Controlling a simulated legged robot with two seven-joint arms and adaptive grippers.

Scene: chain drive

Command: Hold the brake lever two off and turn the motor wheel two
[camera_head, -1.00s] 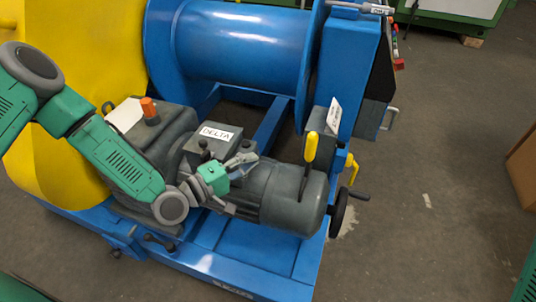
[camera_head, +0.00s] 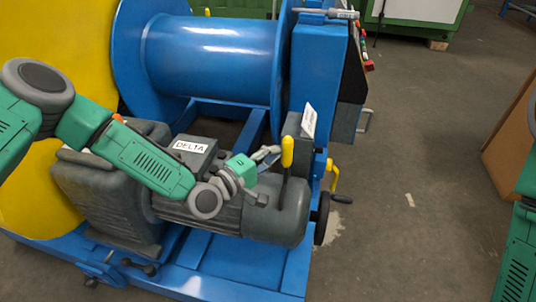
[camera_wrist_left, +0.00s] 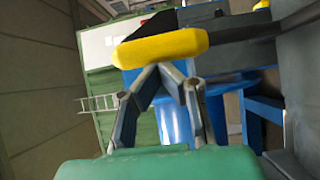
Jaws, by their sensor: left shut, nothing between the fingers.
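The yellow-handled brake lever (camera_head: 287,152) stands upright at the right end of the grey motor (camera_head: 275,212). My left gripper (camera_head: 276,151) is shut and empty, its fingertips close to the left of the lever handle. In the left wrist view, the yellow handle (camera_wrist_left: 160,47) lies across the picture just beyond my closed fingertips (camera_wrist_left: 168,68); I cannot tell if they touch. The dark motor wheel (camera_head: 322,218) shows edge-on at the motor's right end, partly hidden behind it. My right gripper is not in view; green links of my right arm show at the right edge.
A second yellow handle (camera_head: 334,176) sticks out right of the lever, above the wheel. A blue drum (camera_head: 215,55) and blue frame (camera_head: 240,254) surround the motor. A brown box (camera_head: 510,140) stands at the right. The floor between is clear.

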